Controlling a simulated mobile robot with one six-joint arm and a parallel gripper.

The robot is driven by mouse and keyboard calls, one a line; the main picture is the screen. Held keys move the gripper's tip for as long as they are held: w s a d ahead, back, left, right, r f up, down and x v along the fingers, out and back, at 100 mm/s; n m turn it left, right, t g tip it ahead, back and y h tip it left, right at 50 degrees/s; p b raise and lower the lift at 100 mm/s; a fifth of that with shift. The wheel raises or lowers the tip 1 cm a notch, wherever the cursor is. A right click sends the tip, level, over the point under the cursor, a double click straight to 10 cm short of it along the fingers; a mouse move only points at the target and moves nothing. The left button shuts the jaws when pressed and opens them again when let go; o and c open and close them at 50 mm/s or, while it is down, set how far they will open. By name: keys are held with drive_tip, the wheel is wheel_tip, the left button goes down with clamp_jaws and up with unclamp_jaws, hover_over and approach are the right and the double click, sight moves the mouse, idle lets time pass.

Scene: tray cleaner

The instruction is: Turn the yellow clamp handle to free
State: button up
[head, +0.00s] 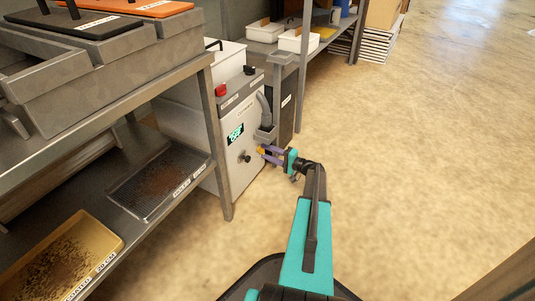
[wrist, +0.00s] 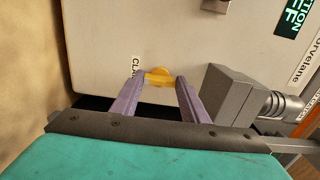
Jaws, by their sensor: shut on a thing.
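The yellow clamp handle (wrist: 159,77) is on the pale front panel of the machine in the wrist view. A partly hidden label starting "CLA" is beside the left finger. In the head view my gripper (head: 269,155) reaches the right part of the grey machine's front (head: 240,155). The handle's pivot and exact angle are hard to make out.
A grey block with a metal hose fitting (wrist: 235,95) stands close to my right finger in the wrist view. A metal shelf (head: 170,85) with trays is at left. Open floor (head: 430,150) lies at right.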

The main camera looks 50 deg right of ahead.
drive_tip(key=shift+s+d, duration=0.1)
drive_tip(key=o, duration=1.1)
drive_tip(key=shift+c, duration=0.2)
drive_tip(key=p+v, duration=0.5)
drive_tip(key=v, duration=0.8)
drive_tip(key=shift+s, duration=0.35)
drive_tip(key=shift+s+f, duration=0.1)
